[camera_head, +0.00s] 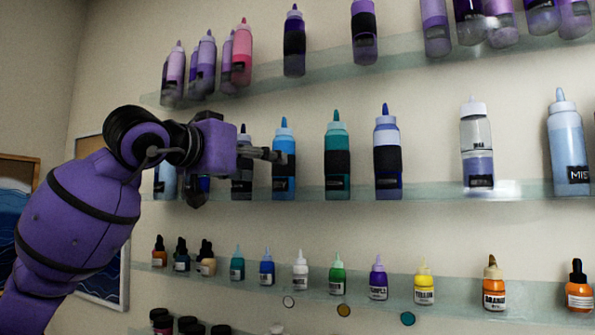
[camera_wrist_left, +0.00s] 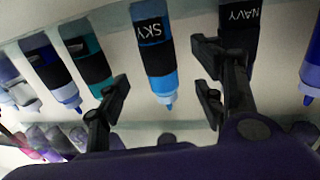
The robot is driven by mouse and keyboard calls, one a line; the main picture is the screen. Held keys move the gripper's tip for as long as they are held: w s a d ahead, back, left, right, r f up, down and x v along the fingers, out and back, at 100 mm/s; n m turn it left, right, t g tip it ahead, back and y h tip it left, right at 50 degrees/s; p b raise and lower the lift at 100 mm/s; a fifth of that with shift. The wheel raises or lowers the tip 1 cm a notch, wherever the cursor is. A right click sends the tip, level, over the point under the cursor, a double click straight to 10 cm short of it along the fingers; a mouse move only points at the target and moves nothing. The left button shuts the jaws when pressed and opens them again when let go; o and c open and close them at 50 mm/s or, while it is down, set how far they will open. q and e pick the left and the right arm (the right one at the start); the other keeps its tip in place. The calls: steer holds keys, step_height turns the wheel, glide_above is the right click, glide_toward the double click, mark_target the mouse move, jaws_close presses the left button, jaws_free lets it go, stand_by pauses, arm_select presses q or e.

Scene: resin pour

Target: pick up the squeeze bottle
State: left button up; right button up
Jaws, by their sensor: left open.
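Several squeeze bottles stand upright on the glass shelves. A light-blue bottle labelled SKY (camera_head: 284,172) is on the middle shelf, with a dark band and a blue tip. In the left wrist view, which is upside down, the SKY bottle (camera_wrist_left: 156,60) shows between the spread fingers. My left gripper (camera_head: 272,154) is open in front of the middle shelf, its fingertips at the SKY bottle in the picture. In the wrist view the left gripper (camera_wrist_left: 160,92) has one finger towards the dark NAVY bottle (camera_wrist_left: 238,30). Contact cannot be told. My right gripper is not in view.
A teal bottle (camera_head: 337,160) and a blue-violet bottle (camera_head: 387,155) stand to the right of the SKY bottle. A dark bottle (camera_head: 242,172) is close on its left, partly behind my gripper. The upper shelf (camera_head: 330,65) holds purple bottles; the lower shelf (camera_head: 215,275) holds small bottles.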

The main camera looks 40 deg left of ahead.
mark_target(276, 164)
arm_select(q)
steer(key=w, duration=0.4)
steer(key=w+a+p, duration=0.1)
steer(key=w, duration=0.2)
steer(key=shift+w+f, duration=0.1)
steer(key=shift+f, duration=0.05)
steer(key=shift+w+f, duration=0.1)
steer(key=shift+w, duration=0.35)
steer(key=shift+c, duration=0.3)
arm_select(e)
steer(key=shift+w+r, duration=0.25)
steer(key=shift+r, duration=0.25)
arm_select(q)
steer(key=shift+s, duration=0.1)
steer(key=c, duration=1.4)
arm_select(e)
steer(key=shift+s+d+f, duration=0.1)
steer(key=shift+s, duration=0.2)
arm_select(q)
steer(key=shift+o, duration=0.2)
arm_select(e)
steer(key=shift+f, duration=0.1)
